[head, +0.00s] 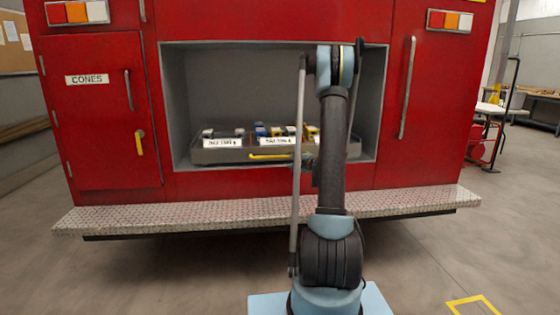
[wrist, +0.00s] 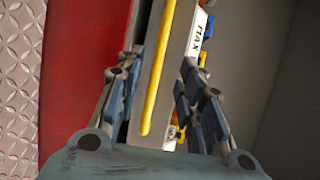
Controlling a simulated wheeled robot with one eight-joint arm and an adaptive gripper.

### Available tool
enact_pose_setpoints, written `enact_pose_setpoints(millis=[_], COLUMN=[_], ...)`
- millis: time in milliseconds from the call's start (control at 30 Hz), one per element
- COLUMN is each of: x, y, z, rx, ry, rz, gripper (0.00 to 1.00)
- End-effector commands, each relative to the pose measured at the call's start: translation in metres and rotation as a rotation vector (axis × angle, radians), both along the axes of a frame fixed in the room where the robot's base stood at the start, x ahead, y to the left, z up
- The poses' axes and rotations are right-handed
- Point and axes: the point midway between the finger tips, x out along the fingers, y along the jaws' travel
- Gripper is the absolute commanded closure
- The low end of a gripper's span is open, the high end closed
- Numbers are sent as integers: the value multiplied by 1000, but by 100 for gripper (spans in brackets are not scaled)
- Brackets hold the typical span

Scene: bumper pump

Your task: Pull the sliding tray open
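The sliding tray (head: 235,156) is grey and sits in the recess of the red truck's rear. It has white labels and a yellow bar handle (head: 268,157) on its front. In the wrist view the handle (wrist: 158,75) runs lengthwise between the fingers, over the tray's grey front (wrist: 142,60). My gripper (wrist: 158,88) is open, with one finger on each side of the handle and a visible gap to each. In the head view my arm hides most of the gripper and the tray's right part.
Several small coloured items (head: 262,131) lie in the tray. The recess walls (head: 180,95) enclose it. A diamond-plate bumper (head: 160,217) juts out below. A closed red door marked CONES (head: 100,115) is at left. The floor in front is open.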

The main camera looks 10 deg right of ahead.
Motion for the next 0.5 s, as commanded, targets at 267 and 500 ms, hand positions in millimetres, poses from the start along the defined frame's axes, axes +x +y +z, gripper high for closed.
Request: enact_pose_setpoints(millis=[267,500], x=[46,83], y=[20,36], z=[-9,-17], rx=[-2,-2], ry=[0,0], rz=[2,1], gripper=[65,65])
